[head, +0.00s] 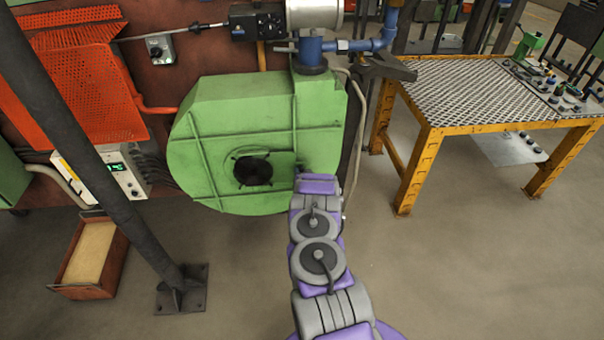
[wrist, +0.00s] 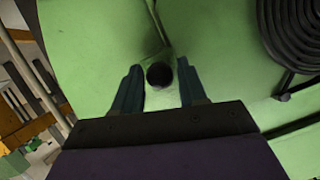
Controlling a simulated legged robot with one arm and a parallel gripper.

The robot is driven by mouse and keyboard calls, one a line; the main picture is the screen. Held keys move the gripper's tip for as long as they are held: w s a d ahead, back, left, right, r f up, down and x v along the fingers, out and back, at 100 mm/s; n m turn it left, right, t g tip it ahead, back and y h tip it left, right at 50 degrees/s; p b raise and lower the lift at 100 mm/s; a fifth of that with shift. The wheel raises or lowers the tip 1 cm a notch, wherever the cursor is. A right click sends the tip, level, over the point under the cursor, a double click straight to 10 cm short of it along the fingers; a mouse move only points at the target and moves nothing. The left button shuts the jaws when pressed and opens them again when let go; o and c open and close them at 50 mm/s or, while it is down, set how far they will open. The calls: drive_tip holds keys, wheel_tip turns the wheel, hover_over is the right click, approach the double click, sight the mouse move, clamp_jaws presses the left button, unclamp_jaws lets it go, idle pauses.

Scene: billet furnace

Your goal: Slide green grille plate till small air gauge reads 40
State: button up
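The green blower housing (head: 255,130) stands in the middle of the head view. A round black grille (head: 252,170) is on its front; in the wrist view it shows at upper right (wrist: 295,32). A dark round knob (wrist: 159,76) sits on the green surface in the wrist view. My gripper (wrist: 159,65) is open, one finger on each side of the knob, with green showing between. Whether it touches the knob cannot be told. In the head view my arm hides the gripper. I cannot make out a separate sliding plate edge or a readable small air gauge.
A small grey box with a round dial (head: 160,48) is on the wall, its reading too small. A control box (head: 105,170) has a green display. A dark post (head: 100,160) stands left. A yellow-framed mesh table (head: 470,95) stands right. Floor is open at lower right.

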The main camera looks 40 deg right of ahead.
drive_tip(key=shift+o, duration=1.2)
drive_tip(key=p+v, duration=0.4)
drive_tip(key=v, duration=1.3)
drive_tip(key=shift+p, duration=0.3)
drive_tip(key=shift+a+r, duration=0.1)
